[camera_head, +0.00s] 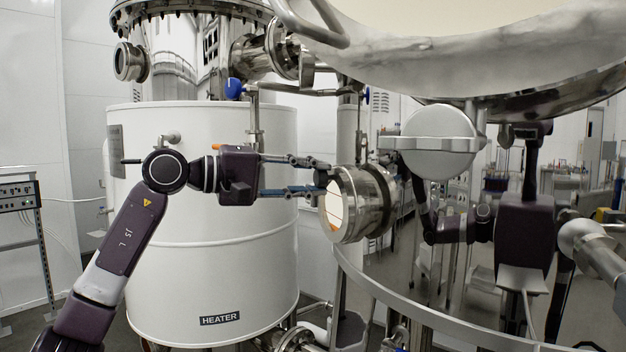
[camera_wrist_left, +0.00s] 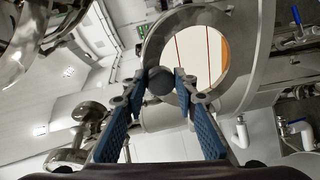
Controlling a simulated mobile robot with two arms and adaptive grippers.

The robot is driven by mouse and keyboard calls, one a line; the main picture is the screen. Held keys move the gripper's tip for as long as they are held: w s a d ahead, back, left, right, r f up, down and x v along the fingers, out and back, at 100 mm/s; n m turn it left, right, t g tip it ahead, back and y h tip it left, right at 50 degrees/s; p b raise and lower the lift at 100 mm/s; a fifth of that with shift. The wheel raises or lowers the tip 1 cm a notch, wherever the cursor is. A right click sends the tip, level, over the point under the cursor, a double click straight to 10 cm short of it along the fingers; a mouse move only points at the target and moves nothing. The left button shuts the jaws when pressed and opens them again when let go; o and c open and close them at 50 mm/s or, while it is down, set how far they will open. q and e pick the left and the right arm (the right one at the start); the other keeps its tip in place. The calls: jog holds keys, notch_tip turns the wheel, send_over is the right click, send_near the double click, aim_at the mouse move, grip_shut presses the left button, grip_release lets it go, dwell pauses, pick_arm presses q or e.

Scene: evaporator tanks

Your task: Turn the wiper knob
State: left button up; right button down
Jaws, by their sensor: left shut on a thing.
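A round sight glass (camera_head: 347,204) with a steel flange sticks out of the polished tank. The small dark wiper knob (camera_head: 321,179) sits at its upper left edge, partly hidden by my fingers. My left gripper (camera_head: 324,177) reaches in from the left, level with the knob, its fingers shut on it. In the left wrist view, the black round knob (camera_wrist_left: 160,81) sits between the two fingertips, in front of the lower left rim of the sight glass (camera_wrist_left: 202,58). The knob's turn angle cannot be told. My right gripper is not in view.
A white heater vessel (camera_head: 215,270) stands behind my left arm. The polished tank (camera_head: 450,275) fills the right side and mirrors my body. A curved steel rail (camera_head: 420,315) runs below the sight glass. A blue-handled valve (camera_head: 234,88) is above my gripper.

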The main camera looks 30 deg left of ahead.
pick_arm(q)
jog(key=shift+d+f, duration=0.1)
jog(key=shift+f, duration=0.15)
jog(key=o, duration=1.2)
jog(key=shift+r, duration=0.1)
jog(key=shift+c, duration=0.2)
jog(key=v, duration=1.2)
